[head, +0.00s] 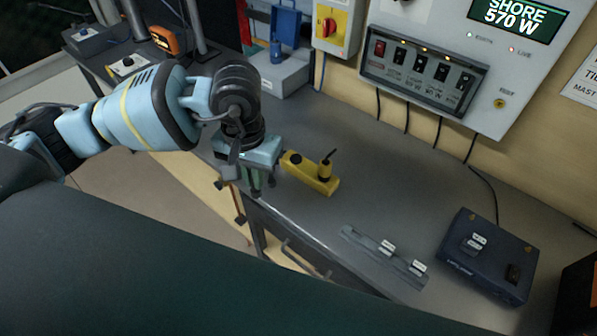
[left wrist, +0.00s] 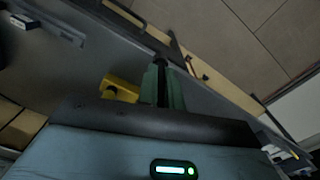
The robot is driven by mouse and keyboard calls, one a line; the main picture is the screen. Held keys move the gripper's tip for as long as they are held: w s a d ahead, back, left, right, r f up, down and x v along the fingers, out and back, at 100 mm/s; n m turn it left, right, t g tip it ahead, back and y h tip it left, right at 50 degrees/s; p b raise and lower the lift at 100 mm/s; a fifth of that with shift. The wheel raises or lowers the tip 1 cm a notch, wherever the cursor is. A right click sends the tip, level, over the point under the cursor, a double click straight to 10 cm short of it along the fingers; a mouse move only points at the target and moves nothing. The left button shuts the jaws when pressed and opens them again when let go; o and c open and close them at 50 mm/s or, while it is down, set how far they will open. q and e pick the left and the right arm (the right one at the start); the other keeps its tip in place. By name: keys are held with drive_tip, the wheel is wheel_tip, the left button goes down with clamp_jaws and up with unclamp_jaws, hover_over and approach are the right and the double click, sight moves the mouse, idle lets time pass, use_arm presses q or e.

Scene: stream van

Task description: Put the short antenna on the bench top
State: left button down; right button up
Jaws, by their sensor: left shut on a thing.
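My left gripper (head: 258,188) is over the front edge of the grey bench top (head: 345,205), left of the yellow device. It is shut on a dark slim thing (head: 239,205) that looks like the short antenna. The fingers hide much of it, so its full shape is unclear. In the left wrist view the green fingers (left wrist: 164,88) are close together, with a dark end (left wrist: 160,63) at their tips. My right gripper is not in view.
A yellow device (head: 312,172) with a black upright part stands right of the gripper. A grey rail (head: 360,240) with white tags lies near the front edge. A dark blue box (head: 487,262) stands at the right. Bare bench top lies between them. A switch panel (head: 420,80) is on the wall.

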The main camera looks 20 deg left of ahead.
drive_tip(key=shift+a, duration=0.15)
